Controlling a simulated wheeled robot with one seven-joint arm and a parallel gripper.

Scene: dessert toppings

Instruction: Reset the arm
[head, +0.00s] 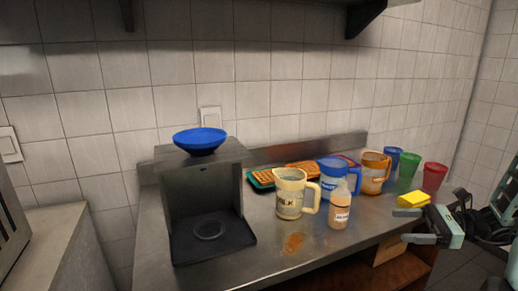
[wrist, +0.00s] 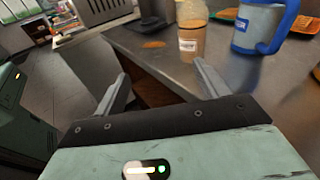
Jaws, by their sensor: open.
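My gripper (head: 408,225) is at the right in the head view, by the front edge of the steel counter. Its two fingers are apart with nothing between them. In the wrist view my gripper (wrist: 163,85) is also open and empty, with the counter edge and a wooden lower shelf beyond it. My arm enters from the right edge of the head view.
The counter (head: 333,251) holds a milk jug (head: 290,198), bottle (head: 340,208), blue jug (head: 335,183), orange jug (head: 373,178), several cups, a yellow sponge (head: 413,199) and waffles (head: 272,176). A blue bowl (head: 200,140) tops the dispenser stand (head: 170,195). An orange-brown spill (head: 292,243) lies in front.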

